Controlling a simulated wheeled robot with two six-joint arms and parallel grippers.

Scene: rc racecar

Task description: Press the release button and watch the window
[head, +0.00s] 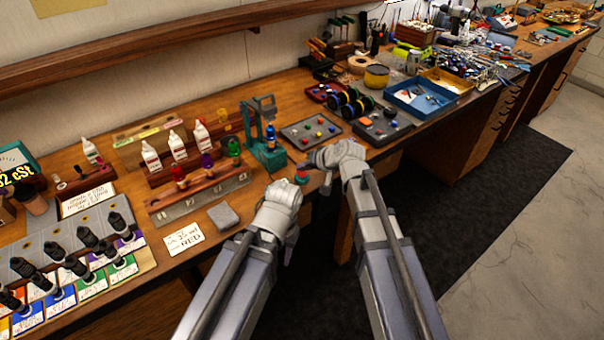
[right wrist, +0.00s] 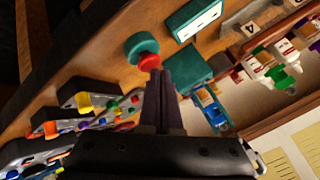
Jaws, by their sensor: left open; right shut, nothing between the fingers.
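The release button is a red cap on a round teal base (head: 301,176), near the bench's front edge; it also shows in the right wrist view (right wrist: 147,57). My right gripper (head: 316,161) is shut and empty. In the right wrist view its fingertips (right wrist: 160,76) are right by the red cap; I cannot tell whether they touch it. A white panel in a teal frame (right wrist: 198,19), possibly the window, lies beside the button; I cannot make it out in the head view. My left gripper (head: 291,243) is open, by the bench's front edge.
A teal stand (head: 264,151) with a blue bottle (head: 270,132) stands behind the button. White bottles (head: 151,157) in a rack stand to the left, with a grey block (head: 223,215) in front. Trays of small parts (head: 310,131) are to the right.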

